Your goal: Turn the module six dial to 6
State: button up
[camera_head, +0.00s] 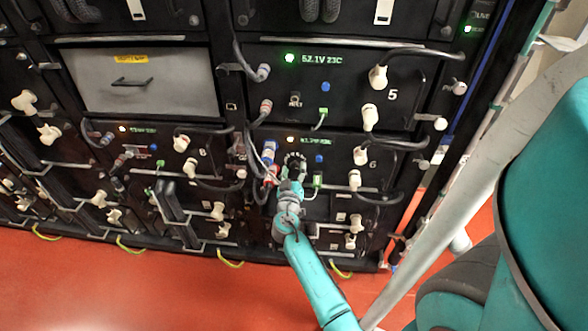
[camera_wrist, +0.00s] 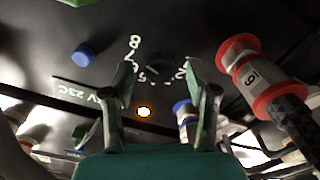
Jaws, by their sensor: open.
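The module six dial (camera_wrist: 156,74) is a small dark knob on the black panel, ringed by pale numerals, in the wrist view. Numerals such as 8 and 7 show on its left; others are partly hidden. Which number it points to is too dark to tell. My gripper (camera_wrist: 161,66) is open, with one finger on each side of the dial, apart from it as far as I can see. In the head view my gripper (camera_head: 293,168) is in front of module six (camera_head: 335,150), marked 6, covering most of the dial.
A blue button (camera_wrist: 84,55) is on the left, and a lit orange lamp (camera_wrist: 144,112) is below the dial. Cables loop beside white plugs (camera_head: 360,156). Module five (camera_head: 340,85) is above.

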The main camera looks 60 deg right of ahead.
jog(key=shift+w+d, duration=0.15)
jog(key=shift+d, duration=0.3)
grip_shut()
jog(key=shift+n, duration=0.4)
jog(key=n, duration=1)
jog(key=shift+n, duration=0.4)
